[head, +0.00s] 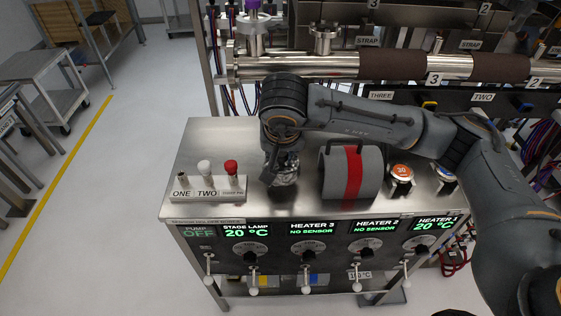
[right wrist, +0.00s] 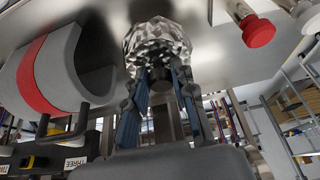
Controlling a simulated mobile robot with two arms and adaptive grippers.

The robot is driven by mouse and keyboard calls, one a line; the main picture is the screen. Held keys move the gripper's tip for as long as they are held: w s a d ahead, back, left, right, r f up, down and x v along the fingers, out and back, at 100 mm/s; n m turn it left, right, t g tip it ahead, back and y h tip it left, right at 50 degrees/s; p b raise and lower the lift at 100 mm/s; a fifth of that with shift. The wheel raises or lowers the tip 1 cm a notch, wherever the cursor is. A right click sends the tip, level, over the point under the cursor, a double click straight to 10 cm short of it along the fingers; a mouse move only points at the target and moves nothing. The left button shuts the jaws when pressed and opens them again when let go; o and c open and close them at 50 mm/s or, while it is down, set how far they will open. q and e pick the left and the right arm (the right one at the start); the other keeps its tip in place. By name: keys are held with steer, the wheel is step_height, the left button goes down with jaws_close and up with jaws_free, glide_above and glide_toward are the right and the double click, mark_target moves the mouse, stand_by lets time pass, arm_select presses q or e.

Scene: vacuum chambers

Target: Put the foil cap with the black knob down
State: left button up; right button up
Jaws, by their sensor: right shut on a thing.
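The foil cap (head: 286,178) is a crinkled silver piece under my right gripper (head: 281,160) in the head view. It sits at or just above the steel top of the control cabinet (head: 212,140); I cannot tell whether it touches. In the right wrist view the foil cap (right wrist: 157,42) shows at the top centre, against the steel surface. My right gripper (right wrist: 162,85) is shut on its black knob (right wrist: 160,76), which shows partly between the fingers. My left gripper is not in view.
A grey curved heater jacket with a red band (head: 353,175) lies close right of the gripper. An orange-topped button (head: 401,173) stands beyond it. A switch block with a red knob (head: 231,168) is to the left. Steel tubing (head: 300,66) runs behind. Bare cabinet top lies behind the switches.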

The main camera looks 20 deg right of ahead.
mark_target(280, 163)
step_height(280, 163, down, 3)
steer(key=shift+w+a+f+p, duration=0.1)
steer(key=shift+a+f+p, duration=0.05)
steer(key=shift+p, duration=0.6)
steer(key=shift+f+b, duration=0.3)
steer(key=shift+b, duration=0.1)
steer(key=o, duration=0.9)
steer(key=shift+r, duration=0.1)
steer(key=shift+r+p, duration=0.1)
steer(key=shift+p, duration=0.2)
steer(key=b+v, duration=0.2)
steer(key=v, duration=1)
steer(key=shift+b, duration=0.3)
